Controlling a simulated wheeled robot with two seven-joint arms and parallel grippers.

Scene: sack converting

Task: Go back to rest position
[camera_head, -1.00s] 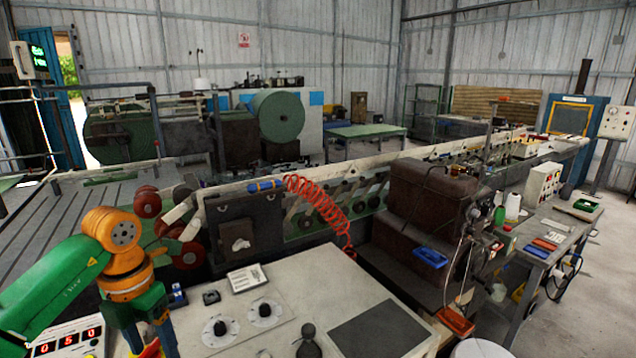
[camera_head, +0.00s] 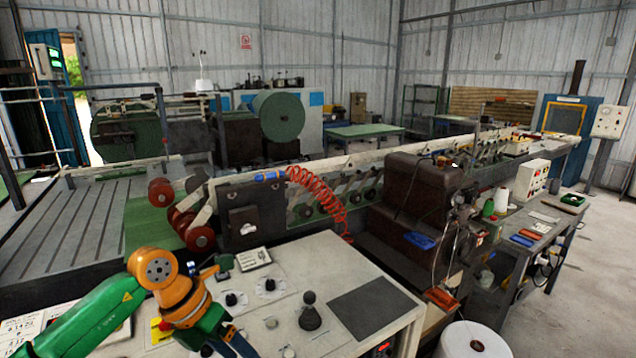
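My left arm comes in from the lower left, green with an orange joint. My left gripper (camera_head: 232,348) is at the bottom edge over the front left of the white control console (camera_head: 345,262). Its fingertips are cut off or hidden, so I cannot see whether it is open or shut. My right gripper is not in view.
The console carries knobs, a black joystick (camera_head: 310,314) and a dark pad (camera_head: 370,312). A long sack machine with a red coiled hose (camera_head: 318,192) stands behind it. A white roll (camera_head: 472,342) stands at the bottom right. A grey workbench (camera_head: 530,232) is at the right.

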